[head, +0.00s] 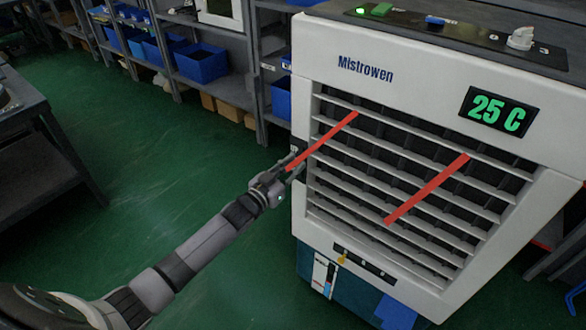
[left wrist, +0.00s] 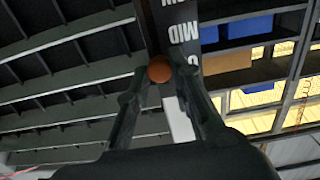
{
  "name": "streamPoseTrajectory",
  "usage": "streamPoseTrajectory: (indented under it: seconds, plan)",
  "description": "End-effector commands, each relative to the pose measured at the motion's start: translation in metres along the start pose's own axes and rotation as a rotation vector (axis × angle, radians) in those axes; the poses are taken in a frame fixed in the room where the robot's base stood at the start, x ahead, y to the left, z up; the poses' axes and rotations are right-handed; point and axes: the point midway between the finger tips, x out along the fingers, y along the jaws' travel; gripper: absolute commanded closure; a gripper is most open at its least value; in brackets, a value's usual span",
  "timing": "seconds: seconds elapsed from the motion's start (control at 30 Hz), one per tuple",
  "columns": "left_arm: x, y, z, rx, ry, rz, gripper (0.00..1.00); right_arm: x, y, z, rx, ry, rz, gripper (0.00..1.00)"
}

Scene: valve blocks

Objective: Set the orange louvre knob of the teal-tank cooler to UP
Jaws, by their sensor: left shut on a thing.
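The cooler (head: 330,72) marked Mistrowen is a white cabinet with a dark teal tank (head: 350,294) at its base. My left gripper (head: 295,160) reaches the left edge of its louvre front. In the left wrist view the round orange knob (left wrist: 159,69) sits between the fingertips of my left gripper (left wrist: 161,77), which is shut on it. A dark label strip (left wrist: 182,30) beside the knob carries white lettering, upside down; MID is readable, the other words are cut off or covered. In the head view I cannot make out the knob at the gripper. My right gripper is not in view.
Slanting red strips (head: 430,188) lie across the louvres. A lower panel (head: 370,265) has a small yellow knob (head: 341,260). Shelves with blue bins (head: 200,63) stand behind. Green floor is clear at left.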

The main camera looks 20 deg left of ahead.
Motion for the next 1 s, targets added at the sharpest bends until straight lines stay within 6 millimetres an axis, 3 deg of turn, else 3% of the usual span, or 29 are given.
streamPoseTrajectory:
  seconds: [0.03, 0.1, 0.43, 0.47, 0.5, 0.73, 1.0]
  plan:
    - [0.0, -0.0005, -0.0167, 0.001, 0.002, 0.0, 1.0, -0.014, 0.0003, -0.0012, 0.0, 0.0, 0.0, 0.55]
    - [0.0, -0.0005, -0.0214, 0.001, 0.002, 0.0, 1.0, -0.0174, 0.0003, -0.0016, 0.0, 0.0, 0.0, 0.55]
    - [0.0008, -0.0009, -0.0229, 0.001, 0.009, 0.0, 1.0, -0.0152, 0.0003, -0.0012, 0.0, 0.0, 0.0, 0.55]
    - [0.0009, -0.0009, -0.0232, 0.001, 0.01, 0.0, 0.78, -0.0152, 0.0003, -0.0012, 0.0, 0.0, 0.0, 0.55]
    - [0.0009, -0.001, -0.0232, 0.001, 0.01, 0.0, 0.75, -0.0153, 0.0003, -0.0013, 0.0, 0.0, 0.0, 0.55]
    - [0.0004, -0.0005, -0.0207, 0.001, 0.005, 0.0, 0.6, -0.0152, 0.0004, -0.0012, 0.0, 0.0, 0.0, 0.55]
    - [-0.0001, -0.0001, -0.0193, 0.0, 0.002, 0.0, 0.59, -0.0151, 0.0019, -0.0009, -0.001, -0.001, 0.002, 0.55]
